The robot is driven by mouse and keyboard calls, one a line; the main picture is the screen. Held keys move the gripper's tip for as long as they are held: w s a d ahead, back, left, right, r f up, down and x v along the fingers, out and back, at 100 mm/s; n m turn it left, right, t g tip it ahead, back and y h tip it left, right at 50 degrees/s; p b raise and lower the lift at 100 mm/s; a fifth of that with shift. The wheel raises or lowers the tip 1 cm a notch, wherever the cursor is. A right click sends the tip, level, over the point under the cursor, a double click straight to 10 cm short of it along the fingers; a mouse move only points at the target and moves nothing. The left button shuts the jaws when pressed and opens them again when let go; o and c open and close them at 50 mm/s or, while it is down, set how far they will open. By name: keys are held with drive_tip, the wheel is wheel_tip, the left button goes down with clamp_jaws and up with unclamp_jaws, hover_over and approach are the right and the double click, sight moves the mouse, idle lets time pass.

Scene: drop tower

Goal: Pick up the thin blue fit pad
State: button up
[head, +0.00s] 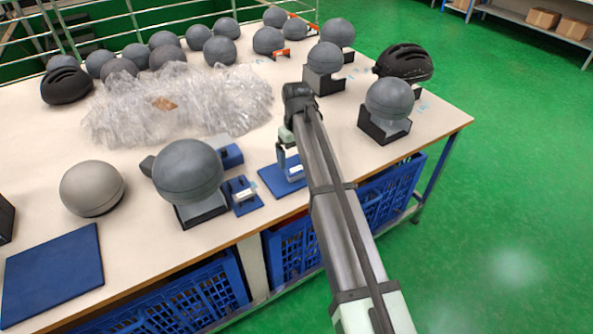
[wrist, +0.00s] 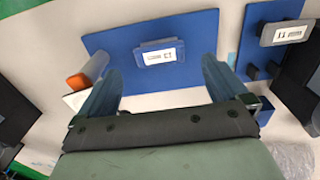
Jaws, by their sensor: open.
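A small blue pad with a white label, seemingly the thin blue fit pad (wrist: 158,52), lies on a flat blue mat (wrist: 110,42) in the wrist view. In the head view, the pad (head: 295,172) shows on the mat (head: 273,181) near the table's front edge, partly hidden by my arm. My gripper (wrist: 160,82) is open and empty, its two fingers apart over the mat's edge, with the pad beyond and between them. In the head view, my gripper (head: 289,157) is just above the mat. A second, thicker-looking labelled pad (wrist: 285,33) sits on a blue stand.
The blue stand (head: 244,205) is left of the mat, beside a large grey headform (head: 187,171). An orange-ended object (wrist: 78,82) lies by the left finger in the wrist view. Clear wrapping (head: 190,105), black helmets (head: 404,62) and several headforms occupy the table (head: 130,150).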

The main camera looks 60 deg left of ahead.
sight(296, 169)
drive_tip(key=shift+a+f, duration=0.1)
drive_tip(key=shift+f, duration=2.1)
drive_tip(key=c, duration=1)
